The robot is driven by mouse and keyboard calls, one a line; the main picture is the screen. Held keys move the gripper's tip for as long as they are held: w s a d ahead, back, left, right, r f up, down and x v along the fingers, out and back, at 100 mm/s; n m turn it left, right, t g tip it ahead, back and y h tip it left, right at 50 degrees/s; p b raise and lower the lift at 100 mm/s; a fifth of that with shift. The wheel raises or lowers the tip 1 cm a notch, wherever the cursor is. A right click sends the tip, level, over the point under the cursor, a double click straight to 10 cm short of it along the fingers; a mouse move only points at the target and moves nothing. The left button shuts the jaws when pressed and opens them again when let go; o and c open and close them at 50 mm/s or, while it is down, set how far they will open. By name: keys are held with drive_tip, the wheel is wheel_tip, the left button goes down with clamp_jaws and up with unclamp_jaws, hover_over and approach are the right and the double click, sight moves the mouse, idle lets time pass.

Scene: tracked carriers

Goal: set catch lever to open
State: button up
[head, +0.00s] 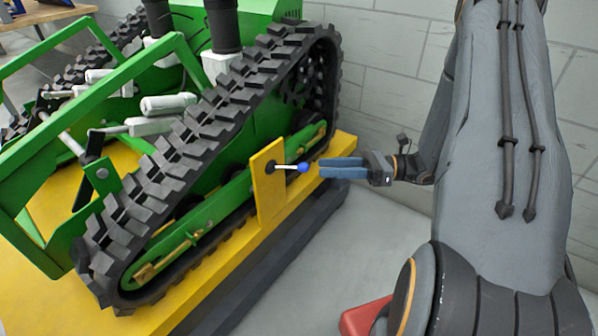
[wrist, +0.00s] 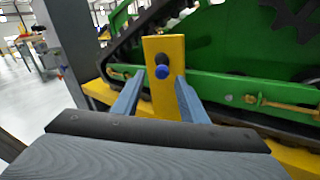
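The catch lever (head: 290,167) is a short light rod with a blue ball knob (head: 303,167). It sticks out from a dark pivot on a yellow upright plate (head: 265,193) beside the black track. My gripper (head: 322,168) points at the knob from the right, close to it. In the wrist view the blue knob (wrist: 162,72) shows ahead, between and beyond the two blue fingers of my gripper (wrist: 155,92). The fingers are apart, with nothing seen held between them. The knob hides most of the rod there.
A green tracked carrier (head: 215,150) with black tracks stands on a yellow platform (head: 190,300). A grey block wall (head: 400,60) is behind my arm. A red object (head: 362,316) lies at the bottom. Grey floor is free right of the platform.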

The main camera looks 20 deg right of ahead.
sight(303, 167)
drive_tip(key=x, duration=0.7)
drive_tip(key=shift+w+a+b, duration=0.2)
drive_tip(key=shift+w+b, duration=0.1)
drive_tip(key=shift+b, duration=0.1)
drive_tip(key=shift+c, duration=0.4)
clamp_jaws()
